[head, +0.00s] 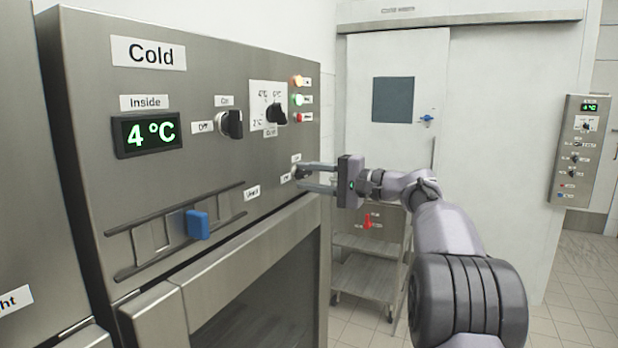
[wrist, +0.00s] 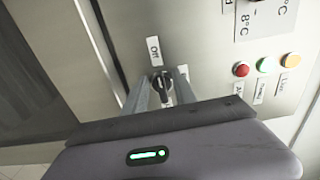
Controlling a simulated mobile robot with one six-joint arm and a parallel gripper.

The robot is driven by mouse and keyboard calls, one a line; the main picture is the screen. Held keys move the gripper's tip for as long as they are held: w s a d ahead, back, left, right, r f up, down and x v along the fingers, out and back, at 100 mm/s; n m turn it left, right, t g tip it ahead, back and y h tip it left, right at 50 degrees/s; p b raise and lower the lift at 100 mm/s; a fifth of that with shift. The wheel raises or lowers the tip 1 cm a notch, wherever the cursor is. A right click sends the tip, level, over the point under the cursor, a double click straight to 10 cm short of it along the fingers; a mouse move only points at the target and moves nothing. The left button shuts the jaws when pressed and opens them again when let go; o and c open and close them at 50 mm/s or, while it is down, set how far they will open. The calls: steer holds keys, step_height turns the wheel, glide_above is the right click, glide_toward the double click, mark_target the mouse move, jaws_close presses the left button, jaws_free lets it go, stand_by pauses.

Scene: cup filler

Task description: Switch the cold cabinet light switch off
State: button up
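The cold cabinet's small dark rotary switch (wrist: 161,84) sits on the steel panel below an "Off" label (wrist: 153,50) in the wrist view. A second label (wrist: 181,73) beside it is partly hidden by a finger. In the head view the switch (head: 300,172) is at the panel's lower right, partly covered by my fingers. My gripper (head: 311,178) reaches it from the right, its two fingers apart. In the wrist view my gripper (wrist: 163,88) has one fingertip on each side of the knob, with narrow gaps visible. Whether either finger touches it cannot be told.
Above are a "4 °C" display (head: 148,134), another rotary switch (head: 230,124), a temperature dial (head: 276,113) and three lamps (head: 299,99). A blue slider handle (head: 197,224) is lower left. A steel cart (head: 370,262) stands behind my arm. A wall panel (head: 584,150) is far right.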

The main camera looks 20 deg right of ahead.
steer(key=shift+s, duration=0.1)
steer(key=p+v, duration=0.2)
steer(key=v, duration=1.5)
steer(key=shift+s+d, duration=0.1)
steer(key=shift+d, duration=0.05)
